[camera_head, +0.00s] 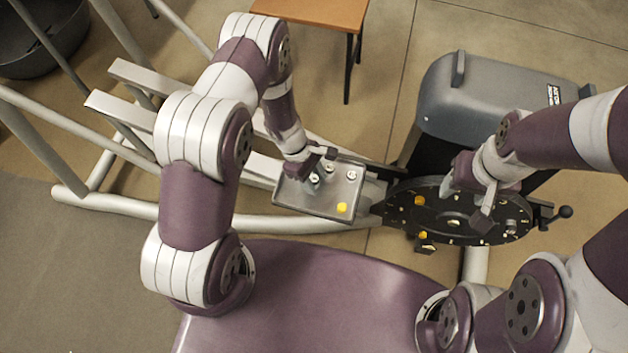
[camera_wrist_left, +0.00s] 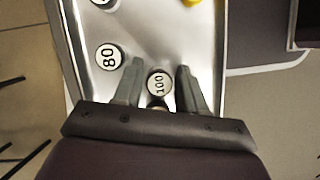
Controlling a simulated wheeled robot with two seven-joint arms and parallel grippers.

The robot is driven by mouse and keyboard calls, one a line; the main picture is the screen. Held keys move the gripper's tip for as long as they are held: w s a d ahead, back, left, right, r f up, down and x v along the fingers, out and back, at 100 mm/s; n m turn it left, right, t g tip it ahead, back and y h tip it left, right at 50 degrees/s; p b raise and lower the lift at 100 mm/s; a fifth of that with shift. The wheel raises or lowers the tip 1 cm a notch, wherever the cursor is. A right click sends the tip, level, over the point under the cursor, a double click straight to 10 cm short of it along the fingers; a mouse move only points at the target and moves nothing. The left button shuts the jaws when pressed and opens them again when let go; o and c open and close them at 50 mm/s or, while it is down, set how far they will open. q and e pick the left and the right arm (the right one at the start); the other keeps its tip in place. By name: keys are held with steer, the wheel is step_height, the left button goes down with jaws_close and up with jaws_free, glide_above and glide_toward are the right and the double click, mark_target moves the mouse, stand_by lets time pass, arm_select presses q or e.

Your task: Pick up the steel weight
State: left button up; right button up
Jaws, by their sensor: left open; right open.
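A metal tray (camera_head: 312,202) lies below my left gripper (camera_head: 320,160). It also shows in the left wrist view (camera_wrist_left: 150,25). Small steel weights with round white labelled tops stand in it. The weight marked 100 (camera_wrist_left: 159,83) is between the open fingers of my left gripper (camera_wrist_left: 159,72), with a visible gap on each side. The weight marked 80 (camera_wrist_left: 109,57) stands left of the fingers. Another weight is cut off at the upper left. The frames do not show which is the task's weight. My right gripper (camera_head: 483,212) is open over a black disc.
A yellow piece (camera_head: 342,208) lies in the tray's near right part. The black disc (camera_head: 420,222) with yellow pieces and a grey motor housing (camera_head: 480,100) stand to the right. Pale frame tubes (camera_head: 115,212) run left. A wooden-topped stool (camera_head: 320,12) is behind.

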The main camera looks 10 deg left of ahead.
arm_select(q)
jaws_close()
